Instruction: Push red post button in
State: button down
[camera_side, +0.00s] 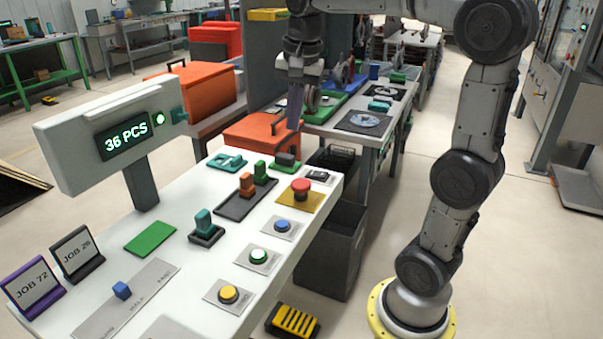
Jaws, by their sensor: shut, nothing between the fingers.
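The red button (301,186) has a wide mushroom head. It sits on a yellow plate (313,201) near the right edge of the white table, towards its far end. My gripper (293,127) points down, shut and empty. In the picture it is above the red button and apart from it; its exact distance in depth is hard to tell. Nothing hides the button's head. How far the button stands out from its base cannot be told from this view.
Left of the red button stand orange (246,184) and green (261,172) levers; a teal switch (203,222) is nearer. A display (128,136) reads 36 PCS. A dark bin (334,250) stands right.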

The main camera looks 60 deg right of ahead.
jog(key=m+g, duration=0.1)
jog(key=m, duration=0.1)
send_over(301, 183)
jog(key=a, duration=0.3)
notch_tip(301, 183, down, 3)
jog(key=shift+m+g+y, duration=0.3)
jog(key=shift+m, duration=0.1)
jog(key=d+f, duration=0.2)
jog(key=d, duration=0.1)
jog(key=shift+f, duration=0.35)
jog(key=shift+f, duration=0.1)
notch_tip(301, 183, down, 14)
jog(key=shift+r, duration=0.1)
